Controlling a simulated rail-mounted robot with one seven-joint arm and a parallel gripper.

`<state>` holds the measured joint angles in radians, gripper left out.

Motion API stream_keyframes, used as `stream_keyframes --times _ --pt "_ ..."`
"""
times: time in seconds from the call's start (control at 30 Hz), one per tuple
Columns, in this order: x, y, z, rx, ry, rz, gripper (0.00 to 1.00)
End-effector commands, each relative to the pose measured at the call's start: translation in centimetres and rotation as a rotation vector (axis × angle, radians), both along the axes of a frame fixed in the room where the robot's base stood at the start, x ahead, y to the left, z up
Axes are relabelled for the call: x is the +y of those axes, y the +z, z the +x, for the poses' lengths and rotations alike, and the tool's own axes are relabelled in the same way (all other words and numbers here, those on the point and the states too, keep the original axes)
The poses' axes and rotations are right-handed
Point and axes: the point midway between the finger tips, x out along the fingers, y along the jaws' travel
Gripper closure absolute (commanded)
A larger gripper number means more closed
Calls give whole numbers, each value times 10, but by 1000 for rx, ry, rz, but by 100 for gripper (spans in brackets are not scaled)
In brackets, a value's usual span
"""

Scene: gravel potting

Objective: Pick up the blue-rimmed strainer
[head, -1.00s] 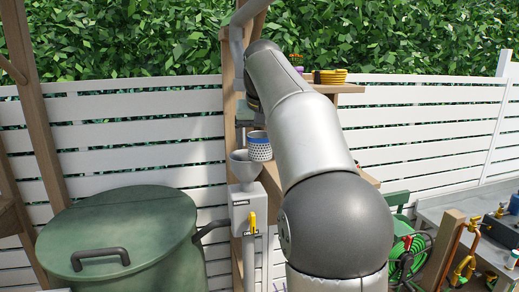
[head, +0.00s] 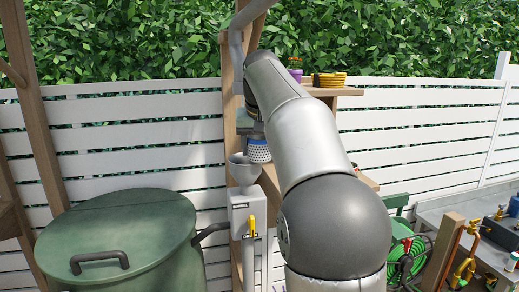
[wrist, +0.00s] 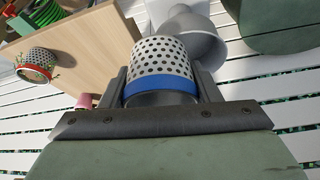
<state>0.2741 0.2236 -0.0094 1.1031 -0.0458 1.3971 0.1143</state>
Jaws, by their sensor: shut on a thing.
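The blue-rimmed strainer (wrist: 160,62) is a pale perforated cup with a blue band. In the wrist view it sits between the two fingers of my gripper (wrist: 163,86), which is shut on it near the blue band. In the head view the strainer (head: 259,153) shows under my gripper, just right of and above the grey funnel (head: 244,170). Its blue band is at the top and its perforated part below. My arm hides part of the gripper there. I cannot tell whether the strainer touches anything below it.
A wooden shelf (wrist: 85,50) carries a red-rimmed perforated strainer (wrist: 38,65) at the left of the wrist view. A pink pot (wrist: 84,101) shows below that shelf's edge. A green lidded barrel (head: 120,225) stands left of the funnel. The white fence (head: 140,110) runs behind.

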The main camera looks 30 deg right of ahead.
Motion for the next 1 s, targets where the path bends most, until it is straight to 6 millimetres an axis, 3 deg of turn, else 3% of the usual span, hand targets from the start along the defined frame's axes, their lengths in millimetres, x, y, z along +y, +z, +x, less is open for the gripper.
stream_keyframes --times 0.2,0.47,0.7,1.0 --pt "0 27 1 -5 0 -2 70" --pt "22 92 -49 -7 1 -2 70" --pt "45 112 -101 -3 0 -1 70" --pt "56 125 -127 -1 0 0 70"
